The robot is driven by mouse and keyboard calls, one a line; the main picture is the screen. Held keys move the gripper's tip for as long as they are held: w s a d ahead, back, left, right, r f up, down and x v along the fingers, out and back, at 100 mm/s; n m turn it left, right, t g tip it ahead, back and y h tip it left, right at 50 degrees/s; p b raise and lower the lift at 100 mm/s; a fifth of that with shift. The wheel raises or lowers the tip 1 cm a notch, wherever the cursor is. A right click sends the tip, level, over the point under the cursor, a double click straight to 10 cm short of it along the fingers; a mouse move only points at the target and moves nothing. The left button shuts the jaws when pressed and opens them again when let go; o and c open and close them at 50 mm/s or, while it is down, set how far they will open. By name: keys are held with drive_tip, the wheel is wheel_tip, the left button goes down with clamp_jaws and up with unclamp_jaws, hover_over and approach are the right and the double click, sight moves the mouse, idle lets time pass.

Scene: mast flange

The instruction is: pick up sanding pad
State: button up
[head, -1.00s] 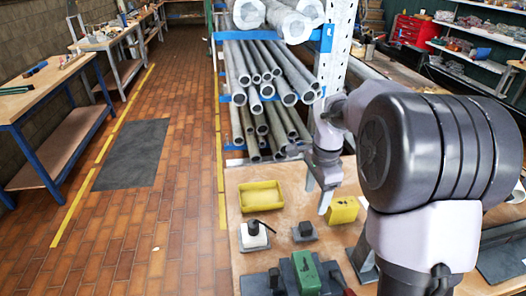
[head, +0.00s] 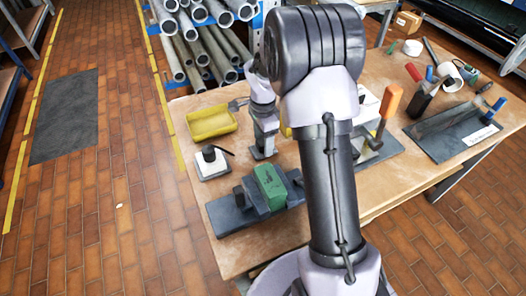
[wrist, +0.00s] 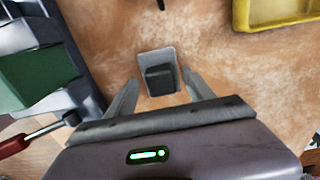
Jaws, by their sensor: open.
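The sanding pad (wrist: 160,70), which I take to be the small grey plate with a dark block on top, lies on the wooden bench in the wrist view. My gripper (wrist: 160,80) is open, with one finger on each side of the pad and the pad between the fingertips. I cannot tell from this view how far above the bench the fingertips are. In the head view my gripper (head: 262,152) is low over the bench and largely hides the pad.
A yellow tray (head: 211,123) stands behind my gripper. A white-based piece with a black knob (head: 211,162) is to its left. A green block (head: 270,187) on a dark fixture is in front. An orange-handled tool (head: 388,108) stands right of my arm.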

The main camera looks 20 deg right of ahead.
sight(263, 141)
drive_tip(key=shift+w+f, duration=0.1)
drive_tip(key=shift+f, duration=0.4)
drive_tip(key=shift+r, duration=0.15)
drive_tip(key=shift+c, duration=0.6)
clamp_jaws()
wheel_tip(263, 141, up, 10)
drive_tip(key=p, duration=0.4)
